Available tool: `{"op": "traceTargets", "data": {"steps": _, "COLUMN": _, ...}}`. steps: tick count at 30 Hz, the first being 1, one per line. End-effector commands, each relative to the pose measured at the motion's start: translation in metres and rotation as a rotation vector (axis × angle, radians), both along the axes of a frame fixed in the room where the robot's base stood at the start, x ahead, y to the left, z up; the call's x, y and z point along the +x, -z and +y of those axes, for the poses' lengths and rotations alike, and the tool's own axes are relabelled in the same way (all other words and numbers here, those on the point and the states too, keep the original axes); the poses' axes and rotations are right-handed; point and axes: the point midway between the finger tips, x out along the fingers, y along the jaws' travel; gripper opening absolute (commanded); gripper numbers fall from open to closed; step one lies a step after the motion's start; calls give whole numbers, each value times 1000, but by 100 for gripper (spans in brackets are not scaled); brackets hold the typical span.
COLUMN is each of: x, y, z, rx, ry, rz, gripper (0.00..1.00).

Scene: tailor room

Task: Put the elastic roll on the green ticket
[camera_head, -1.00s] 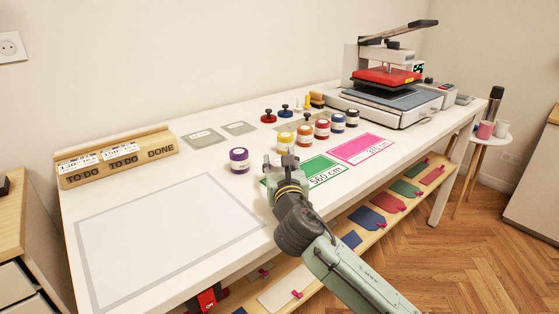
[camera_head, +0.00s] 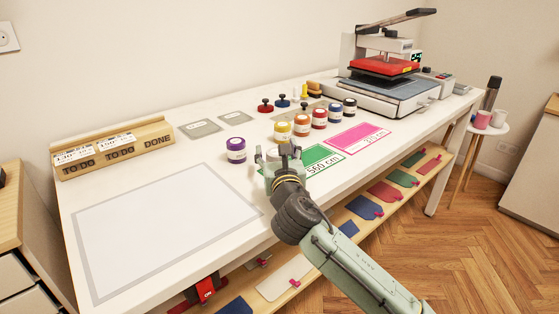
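The green ticket (camera_head: 322,161), marked 560 cm, lies flat on the white table. My gripper (camera_head: 278,153) is over its left end and hides part of it. The fingers stand apart, one on each side, and the gripper looks open. I cannot make out an elastic roll for certain in this view; the gripper and wrist hide the spot beneath and between the fingers.
A pink ticket (camera_head: 358,138) lies right of the green one. Several lidded jars stand behind the tickets, and a purple jar (camera_head: 236,150) stands left of my gripper. A heat press (camera_head: 385,85) fills the back right. A grey-bordered sheet (camera_head: 165,225) leaves clear room at left.

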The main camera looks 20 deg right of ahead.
Motion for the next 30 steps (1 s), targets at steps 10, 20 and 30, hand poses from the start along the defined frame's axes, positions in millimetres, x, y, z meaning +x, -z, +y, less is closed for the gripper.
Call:
{"op": "traceTargets", "data": {"steps": 10, "x": -70, "y": 2, "z": 13, "rx": -4, "ry": 2, "rz": -2, "gripper": 60}}
{"op": "traceTargets", "data": {"steps": 20, "x": -104, "y": 6, "z": 17, "rx": -2, "ry": 5, "rz": -4, "gripper": 60}}
{"op": "traceTargets", "data": {"steps": 30, "x": -117, "y": 1, "z": 24, "rx": -1, "ry": 0, "rz": -1, "gripper": 60}}
